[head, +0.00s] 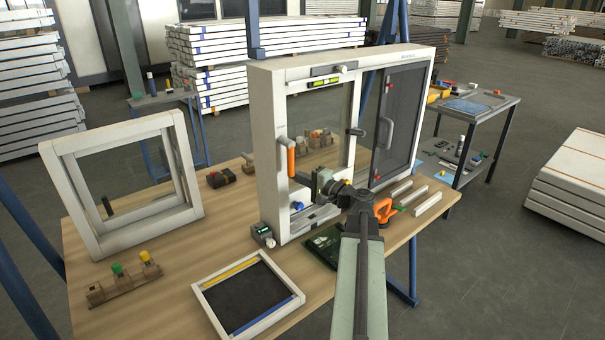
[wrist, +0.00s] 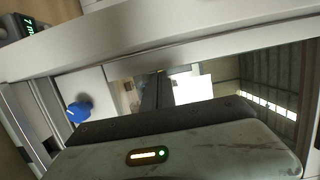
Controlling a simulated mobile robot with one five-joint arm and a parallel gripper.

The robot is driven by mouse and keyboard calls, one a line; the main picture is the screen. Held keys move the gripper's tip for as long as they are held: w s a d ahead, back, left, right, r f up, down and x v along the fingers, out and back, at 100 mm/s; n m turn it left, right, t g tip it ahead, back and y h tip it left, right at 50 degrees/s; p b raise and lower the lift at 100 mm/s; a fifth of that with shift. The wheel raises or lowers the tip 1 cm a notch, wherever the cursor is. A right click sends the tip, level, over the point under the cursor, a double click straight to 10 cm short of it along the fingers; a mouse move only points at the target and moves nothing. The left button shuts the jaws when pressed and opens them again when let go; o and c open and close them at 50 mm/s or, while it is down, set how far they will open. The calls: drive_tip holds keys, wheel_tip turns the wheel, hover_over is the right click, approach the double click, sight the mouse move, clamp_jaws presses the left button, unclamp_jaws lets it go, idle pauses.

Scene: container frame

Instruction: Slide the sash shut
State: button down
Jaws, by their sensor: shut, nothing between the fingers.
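A large pale window frame (head: 264,160) stands upright on the workbench. An orange-gripped handle (head: 291,157) is at the left side of the opening. I cannot tell for sure which part is the sash. My gripper (head: 318,183) is in front of the lower left opening, right of and below the orange handle, shut and empty. A blue knob (head: 297,206) is low on the frame; it also shows in the wrist view (wrist: 79,111).
A second, empty-looking pale frame (head: 185,165) stands at the left of the workbench (head: 160,285). A dark tray with a pale rim (head: 222,325) lies in front. An orange tool (head: 383,210) and pale strips (head: 428,201) lie right of my arm.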

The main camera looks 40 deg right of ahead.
drive_tip(key=shift+a, duration=0.25)
drive_tip(key=d, duration=0.4)
drive_tip(key=shift+w+d, duration=0.15)
drive_tip(key=shift+d, duration=0.2)
approach(297, 168)
drive_tip(key=s, duration=0.3)
drive_tip(key=shift+s+d+r, duration=0.1)
drive_tip(key=shift+s+d, duration=0.15)
drive_tip(key=shift+s, duration=0.1)
